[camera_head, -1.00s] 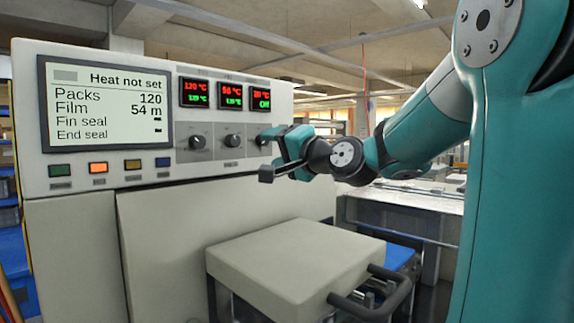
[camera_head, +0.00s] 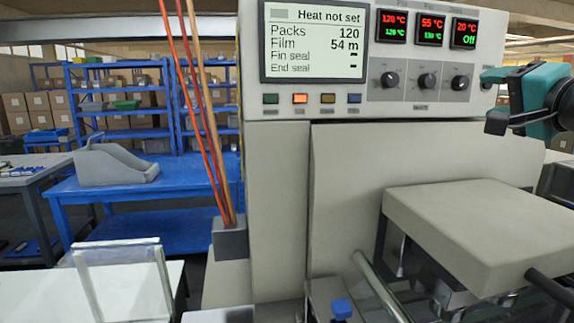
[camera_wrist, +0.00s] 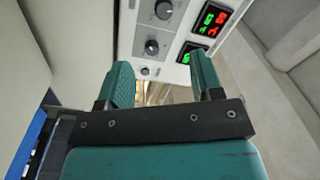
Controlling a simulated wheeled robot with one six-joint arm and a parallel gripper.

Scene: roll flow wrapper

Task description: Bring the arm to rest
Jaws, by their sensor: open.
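My gripper (camera_head: 515,95) is at the right edge of the head view, in front of the right end of the machine's control panel. In the wrist view my gripper (camera_wrist: 163,85) shows two teal fingers set apart with nothing between them. The wrapper's panel (camera_head: 300,98) carries a screen (camera_head: 313,42) reading "Heat not set", Packs 120, Film 54 m. Three temperature displays (camera_head: 431,29) read 120, 55 and 20 °C on top; the right one shows Off. Knobs (camera_head: 425,82) sit below them and also show in the wrist view (camera_wrist: 152,47). Most of my arm is out of view.
A beige box-like cover (camera_head: 480,225) with a dark handle juts out below my gripper. Orange and red tubes (camera_head: 205,130) rise left of the machine. A clear-walled holder (camera_head: 120,280) stands at lower left. Blue shelves (camera_head: 150,100) and a blue table (camera_head: 130,205) are behind.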

